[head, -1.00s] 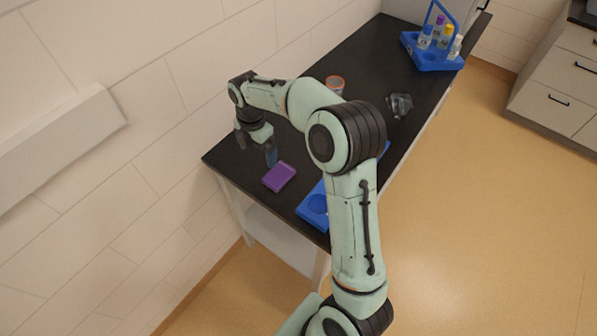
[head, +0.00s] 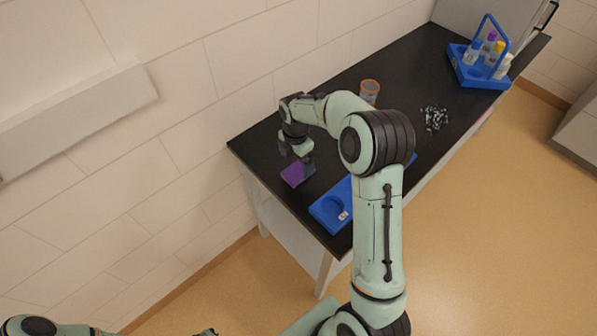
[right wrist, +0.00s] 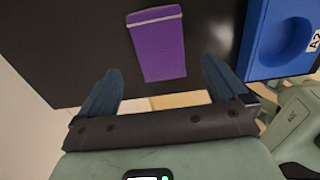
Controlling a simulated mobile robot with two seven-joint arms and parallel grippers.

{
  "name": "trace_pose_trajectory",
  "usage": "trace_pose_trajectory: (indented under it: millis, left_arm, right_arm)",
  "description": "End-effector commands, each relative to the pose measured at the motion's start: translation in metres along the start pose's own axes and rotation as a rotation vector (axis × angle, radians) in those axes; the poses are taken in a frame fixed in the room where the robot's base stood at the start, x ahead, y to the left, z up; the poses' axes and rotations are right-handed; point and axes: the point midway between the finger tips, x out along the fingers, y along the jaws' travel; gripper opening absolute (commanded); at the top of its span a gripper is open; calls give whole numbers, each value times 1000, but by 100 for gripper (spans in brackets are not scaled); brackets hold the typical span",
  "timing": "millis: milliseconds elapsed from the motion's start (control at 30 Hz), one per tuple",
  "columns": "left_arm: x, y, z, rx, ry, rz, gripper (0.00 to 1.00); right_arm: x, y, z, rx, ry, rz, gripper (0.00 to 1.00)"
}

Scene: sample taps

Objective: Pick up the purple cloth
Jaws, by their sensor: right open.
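The purple cloth (head: 292,175) is a small folded rectangle lying flat on the black bench top (head: 262,143), near its near left end. In the right wrist view the cloth (right wrist: 158,48) lies ahead of my right gripper (right wrist: 162,88), in line with the gap between its blue fingers. The fingers are wide apart with nothing between them. In the head view my right gripper (head: 299,158) hangs just above and beside the cloth, partly covering it. I cannot tell the exact height. Part of my left arm shows at the bottom left, without a clear gripper.
A blue tray (head: 327,212) with a round recess lies right of the cloth, partly behind my right arm. An orange-topped jar (head: 370,92), a pile of small dark pieces (head: 434,118) and a blue bottle carrier (head: 482,76) stand farther along. The wall runs along the left.

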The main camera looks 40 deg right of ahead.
Motion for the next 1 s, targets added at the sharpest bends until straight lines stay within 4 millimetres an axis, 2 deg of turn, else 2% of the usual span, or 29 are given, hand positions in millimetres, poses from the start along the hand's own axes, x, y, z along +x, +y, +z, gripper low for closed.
trace_pose_trajectory:
  millis: [300,600,667,700,800,1000]
  left_arm:
    - [-4,3,-4,2,4,2,0]
    - [-4,3,-3,2,4,2,0]
    - [-4,3,-3,2,4,2,0]
    - [-4,3,-3,2,4,2,0]
    - [-4,3,-4,2,4,2,0]
    - [-4,3,-3,2,4,2,0]
  right_arm:
    - [44,-2,0,-1,0,-4,99]
    - [50,-2,1,0,0,-1,99]
    - [49,-2,1,0,0,-1,83]
    - [49,-2,0,0,0,-1,70]
    - [49,-2,0,0,0,-1,39]
    - [49,-2,0,0,0,-1,39]
